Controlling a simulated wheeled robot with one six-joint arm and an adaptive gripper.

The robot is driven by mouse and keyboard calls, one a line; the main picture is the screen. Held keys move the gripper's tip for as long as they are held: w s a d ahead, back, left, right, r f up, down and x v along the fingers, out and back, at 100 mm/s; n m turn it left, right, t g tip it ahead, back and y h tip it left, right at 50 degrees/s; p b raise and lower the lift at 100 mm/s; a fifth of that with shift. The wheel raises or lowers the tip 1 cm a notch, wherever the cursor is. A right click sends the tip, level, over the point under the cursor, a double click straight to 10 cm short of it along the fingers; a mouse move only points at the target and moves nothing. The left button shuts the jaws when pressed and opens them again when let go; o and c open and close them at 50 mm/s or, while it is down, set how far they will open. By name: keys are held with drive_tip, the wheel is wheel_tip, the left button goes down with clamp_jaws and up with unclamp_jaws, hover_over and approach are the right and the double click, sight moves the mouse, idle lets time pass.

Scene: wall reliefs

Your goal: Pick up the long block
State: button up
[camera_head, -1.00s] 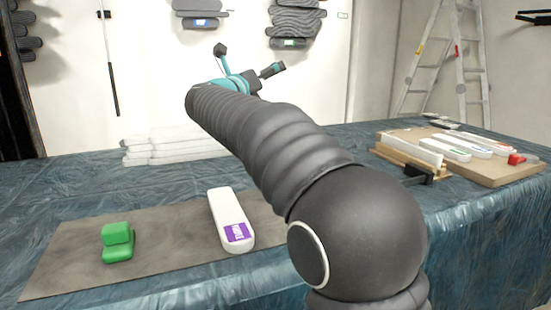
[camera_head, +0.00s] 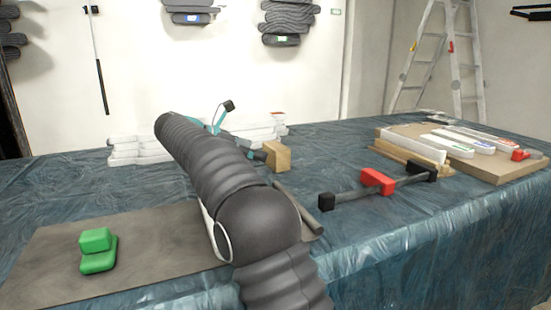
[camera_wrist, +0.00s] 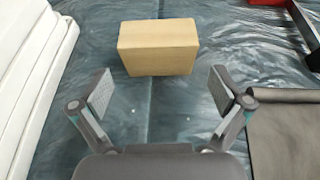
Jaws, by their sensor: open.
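A pale wooden block (camera_head: 276,156) stands on the blue covered table, just right of the stacked white slabs. In the wrist view the wooden block (camera_wrist: 158,47) is straight ahead, wider than tall, beyond the fingertips and not touching them. My gripper (camera_wrist: 160,95) is open and empty, with one finger on each side of the picture. In the head view my arm hides most of the gripper; only some teal and dark parts show near the slabs.
White slabs (camera_wrist: 25,60) lie close on the left of my gripper. A dark mat (camera_wrist: 290,130) is on the right. A green block piece (camera_head: 98,250) sits on the mat. A red and black clamp (camera_head: 377,181) and a board with white pieces (camera_head: 510,170) lie to the right.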

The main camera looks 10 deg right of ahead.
sight(276, 156)
drive_tip(key=shift+x, duration=3.6)
drive_tip(key=shift+a, duration=0.1)
drive_tip(key=c, duration=0.9)
